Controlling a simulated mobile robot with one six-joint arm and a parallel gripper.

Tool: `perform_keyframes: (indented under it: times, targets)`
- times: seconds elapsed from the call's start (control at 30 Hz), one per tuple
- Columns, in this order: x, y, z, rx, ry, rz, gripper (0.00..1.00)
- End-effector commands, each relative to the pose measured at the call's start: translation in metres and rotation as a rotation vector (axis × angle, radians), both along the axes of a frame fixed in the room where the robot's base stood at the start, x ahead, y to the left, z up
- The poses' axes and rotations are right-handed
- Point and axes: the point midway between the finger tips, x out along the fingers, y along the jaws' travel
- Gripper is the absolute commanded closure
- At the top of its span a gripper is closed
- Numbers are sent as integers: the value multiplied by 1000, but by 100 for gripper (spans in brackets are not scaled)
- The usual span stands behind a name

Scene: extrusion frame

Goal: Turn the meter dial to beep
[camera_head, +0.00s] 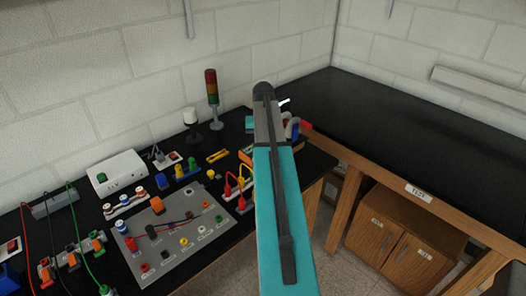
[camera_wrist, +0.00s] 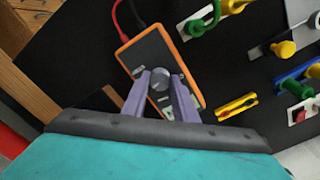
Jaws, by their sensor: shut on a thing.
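The meter (camera_wrist: 142,51) is an orange-edged unit with a dark grey face, lying on the black bench in the wrist view. Its round grey dial (camera_wrist: 160,79) sits between the two purple fingers of my gripper (camera_wrist: 160,85). The fingers are shut on the dial, one on each side. The dial's markings are too small to read. A red lead and a black lead run from the meter's upper end. In the head view my teal arm hides most of the meter and my gripper.
A grey panel (camera_head: 173,243) with several coloured terminals lies left of my arm. A signal tower (camera_head: 212,92) and a white box (camera_head: 116,172) stand behind it. A yellow piece (camera_wrist: 237,106) lies right of the meter. The right-hand bench (camera_head: 400,125) is clear.

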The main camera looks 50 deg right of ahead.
Motion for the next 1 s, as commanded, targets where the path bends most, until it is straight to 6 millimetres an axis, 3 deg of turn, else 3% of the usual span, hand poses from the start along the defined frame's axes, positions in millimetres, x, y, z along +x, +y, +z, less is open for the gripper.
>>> perform_keyframes:
  times: [0.6, 1.0]
  targets:
    - [0, 1, 0, 1, 1, -549, 97]
    - [1, 1, 0, 1, 1, -715, 97]
